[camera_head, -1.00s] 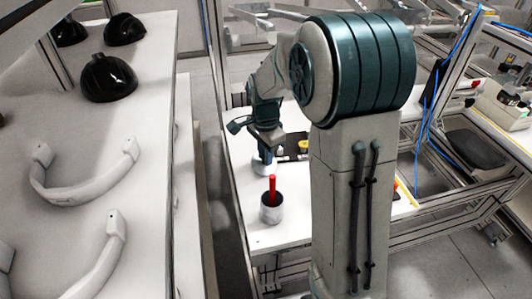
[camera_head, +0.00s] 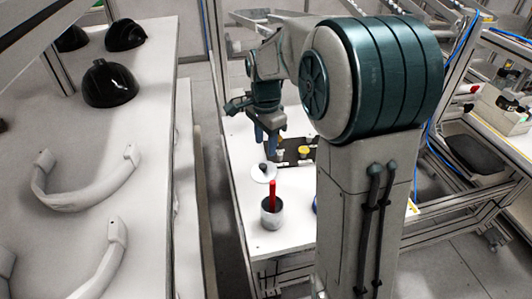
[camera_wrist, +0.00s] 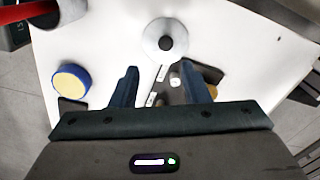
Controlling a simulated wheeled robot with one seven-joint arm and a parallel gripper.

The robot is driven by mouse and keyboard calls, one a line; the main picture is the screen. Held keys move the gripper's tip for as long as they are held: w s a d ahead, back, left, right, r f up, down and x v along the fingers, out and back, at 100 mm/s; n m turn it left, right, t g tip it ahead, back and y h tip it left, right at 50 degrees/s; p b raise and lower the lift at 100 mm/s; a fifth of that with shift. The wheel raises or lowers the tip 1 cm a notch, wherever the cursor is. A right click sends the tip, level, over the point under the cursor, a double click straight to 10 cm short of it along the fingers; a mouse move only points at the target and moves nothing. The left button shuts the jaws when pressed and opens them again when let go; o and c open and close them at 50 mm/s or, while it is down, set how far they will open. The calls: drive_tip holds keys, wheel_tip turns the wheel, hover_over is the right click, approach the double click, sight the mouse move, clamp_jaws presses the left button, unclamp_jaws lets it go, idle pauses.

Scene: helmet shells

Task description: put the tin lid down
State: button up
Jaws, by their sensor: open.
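The tin lid (camera_head: 262,176) is a white disc with a black knob on top. It lies flat on the white table (camera_head: 245,205), just behind the tin, and also shows in the wrist view (camera_wrist: 152,38). The tin (camera_head: 271,217) is an open grey cup with a red stick-like thing standing in it. My gripper (camera_head: 271,147) is open and empty, above the table and just beyond the lid. In the wrist view the two fingers (camera_wrist: 162,86) are apart, and the lid lies clear ahead of them.
A blue and yellow round thing (camera_wrist: 71,80) lies on the table in the wrist view. A long bench (camera_head: 150,180) at left holds black helmet shells (camera_head: 110,85) and pale curved handles.

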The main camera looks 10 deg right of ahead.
drive_tip(key=shift+r, duration=2.55)
drive_tip(key=s+d+n+t+p, duration=0.1)
drive_tip(key=s+n+p, duration=0.3)
drive_tip(key=s+n, duration=0.9)
drive_tip(key=s+t, duration=0.1)
drive_tip(key=s, duration=0.6)
drive_tip(key=shift+s+r+t, duration=0.25)
drive_tip(key=shift+s+t, duration=0.15)
